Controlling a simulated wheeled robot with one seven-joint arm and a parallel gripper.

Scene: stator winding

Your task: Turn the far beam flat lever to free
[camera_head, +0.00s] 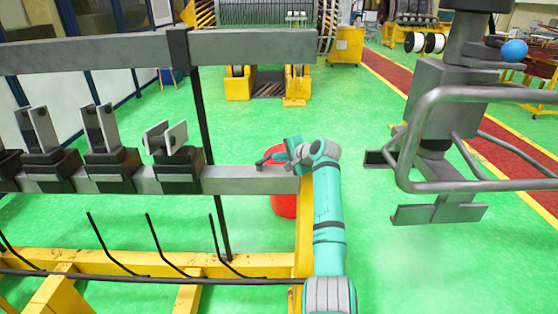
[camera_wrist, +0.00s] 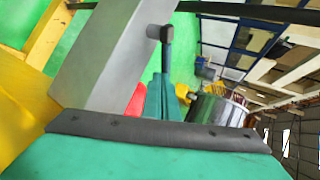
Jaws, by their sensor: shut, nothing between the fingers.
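A grey beam (camera_head: 240,180) runs across the left half of the head view, and its right end is beside my gripper. A small dark lever (camera_head: 265,160) shows at that end, just left of my gripper (camera_head: 283,155). In the wrist view the dark lever (camera_wrist: 166,48) sticks out from the grey beam (camera_wrist: 112,58), with a bent, hammer-like head. My teal fingers (camera_wrist: 163,95) are shut and empty, just below the lever in that picture. I cannot tell whether they touch it.
Several dark clamp blocks with pale plates (camera_head: 110,160) sit along the beam. A higher grey beam (camera_head: 250,46) hangs behind on a dark post (camera_head: 203,110). A red bin (camera_head: 284,204) stands behind the beam end. A grey tubular frame (camera_head: 440,185) is at right. Green floor between is clear.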

